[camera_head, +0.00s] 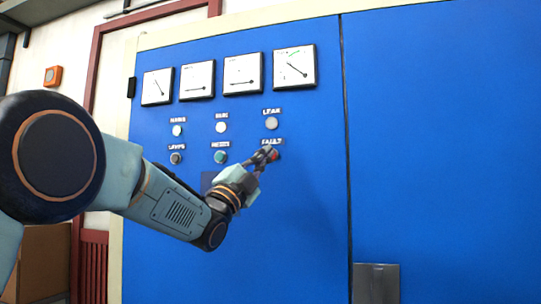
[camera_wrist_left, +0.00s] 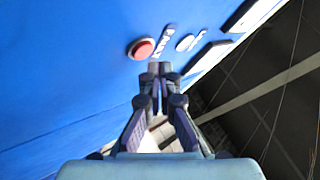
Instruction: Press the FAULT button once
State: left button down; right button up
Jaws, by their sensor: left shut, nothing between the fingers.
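In the head view the button (camera_head: 275,155) shows partly, just right of my left fingertips. My left gripper (camera_head: 267,154) is shut and empty, with its tips close in front of the button. In the left wrist view the gripper (camera_wrist_left: 160,68) has its fingertips together, below and right of the button in the picture. I cannot tell whether they touch the panel. My right gripper is not in view.
The blue cabinet (camera_head: 440,130) carries several dial gauges (camera_head: 294,67) along its top. A pale LEAK lamp (camera_head: 271,123) sits right above FAULT. A green button (camera_head: 220,157) and a dark knob (camera_head: 176,158) are to its left. A grey box (camera_head: 376,283) is low on the right.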

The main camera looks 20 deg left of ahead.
pick_arm(q)
jog(key=shift+w+d, duration=0.1)
jog(key=shift+w, duration=0.05)
jog(key=shift+a, duration=0.2)
jog(key=shift+d, duration=0.15)
jog(key=shift+w, duration=0.4)
dwell(0.6)
